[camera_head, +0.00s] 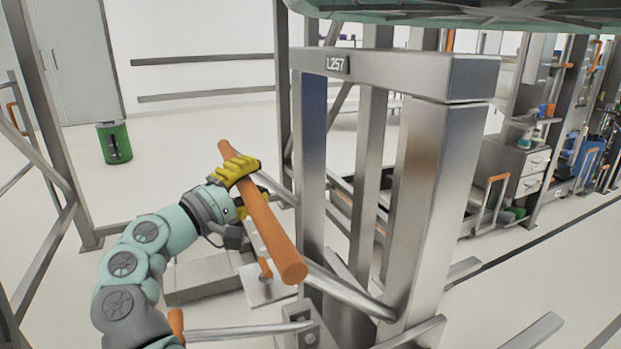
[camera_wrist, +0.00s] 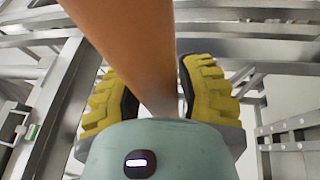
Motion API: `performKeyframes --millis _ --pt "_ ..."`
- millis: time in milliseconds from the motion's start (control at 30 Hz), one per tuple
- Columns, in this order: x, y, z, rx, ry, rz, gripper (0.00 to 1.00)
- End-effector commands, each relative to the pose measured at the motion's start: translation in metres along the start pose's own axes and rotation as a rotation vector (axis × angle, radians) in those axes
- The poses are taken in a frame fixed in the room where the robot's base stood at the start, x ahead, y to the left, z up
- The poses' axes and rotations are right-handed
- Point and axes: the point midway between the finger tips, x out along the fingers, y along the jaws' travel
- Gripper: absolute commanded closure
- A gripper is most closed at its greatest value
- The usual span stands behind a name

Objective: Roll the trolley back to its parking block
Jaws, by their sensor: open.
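The trolley (camera_head: 430,190) is a tall grey metal frame with an "L257" plate. Its thick orange handle bar (camera_head: 262,215) slants beside it on metal rods. My gripper (camera_head: 240,183) has yellow fingers at the bar's upper part, one seen over it and part of the other hidden behind it. In the wrist view, the orange bar (camera_wrist: 132,45) runs between my open yellow fingers (camera_wrist: 150,90); contact cannot be told. A low grey block (camera_head: 200,278) lies on the floor behind my arm; I cannot tell if it is the parking block.
A green bin (camera_head: 114,143) stands on the floor at the back left. Grey rails and posts (camera_head: 60,130) stand at the left. Shelving with drawers (camera_head: 520,165) lines the right. A green tray-like underside (camera_head: 480,12) hangs overhead. Pale floor is open at the lower right.

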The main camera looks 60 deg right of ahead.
Motion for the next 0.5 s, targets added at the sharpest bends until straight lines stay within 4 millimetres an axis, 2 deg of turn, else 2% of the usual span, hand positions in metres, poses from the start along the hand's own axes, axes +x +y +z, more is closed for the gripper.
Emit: performKeyframes --millis 67,300,500 --pt "-0.0001 0.0 -0.0001 0.0 0.0 0.0 0.73" --pt "-0.0005 0.0001 -0.0006 0.0 0.002 0.0 0.98" --pt "-0.0008 0.0001 -0.0009 0.0 0.003 0.0 1.0"
